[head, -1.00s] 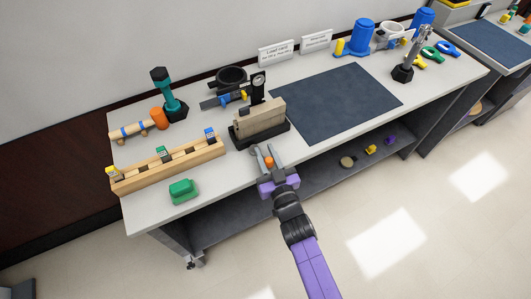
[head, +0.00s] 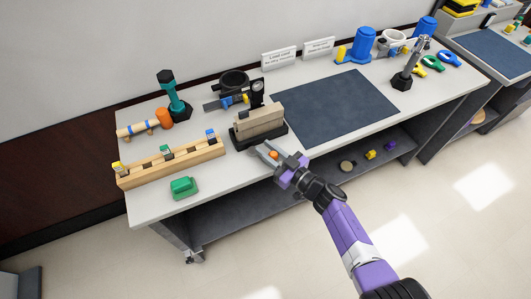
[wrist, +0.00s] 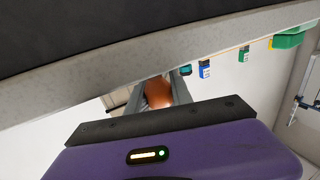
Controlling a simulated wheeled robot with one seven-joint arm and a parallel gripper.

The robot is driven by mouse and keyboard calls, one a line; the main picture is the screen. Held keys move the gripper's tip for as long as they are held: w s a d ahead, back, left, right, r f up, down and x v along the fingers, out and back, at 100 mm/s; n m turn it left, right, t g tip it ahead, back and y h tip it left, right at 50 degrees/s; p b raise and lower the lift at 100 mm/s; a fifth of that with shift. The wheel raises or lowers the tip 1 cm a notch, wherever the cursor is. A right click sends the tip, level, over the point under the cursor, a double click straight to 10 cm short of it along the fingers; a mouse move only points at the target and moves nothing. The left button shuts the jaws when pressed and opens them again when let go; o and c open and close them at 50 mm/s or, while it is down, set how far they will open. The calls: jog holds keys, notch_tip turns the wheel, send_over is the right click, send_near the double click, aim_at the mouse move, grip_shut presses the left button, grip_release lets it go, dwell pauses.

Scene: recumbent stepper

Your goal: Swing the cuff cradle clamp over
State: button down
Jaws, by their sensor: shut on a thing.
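My purple gripper (head: 268,154) is at the front edge of the bench, just in front of the black stand with the beige block. Its grey fingers are shut on a small orange piece (head: 273,155). In the wrist view the orange piece (wrist: 158,92) sits between the fingers, below the bench edge in the picture; whether it touches the bench is unclear. I cannot tell for sure which thing is the cuff cradle clamp.
The block stand (head: 259,128) with a dial gauge is close behind my gripper. A wooden rack (head: 172,162) and a green block (head: 183,187) lie to the left. The dark blue mat (head: 335,105) is clear. A lower shelf (head: 325,169) holds small parts.

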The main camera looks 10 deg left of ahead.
jog(key=shift+w+n+g+y+b, duration=0.4)
jog(key=shift+n+g+y+b, duration=0.4)
jog(key=shift+g, duration=0.3)
jog(key=c, duration=1.1)
grip_release()
jog(key=shift+d, duration=0.1)
jog(key=shift+p+v, duration=1.05)
jog(key=shift+v, duration=2.7)
jog(key=shift+r, duration=0.1)
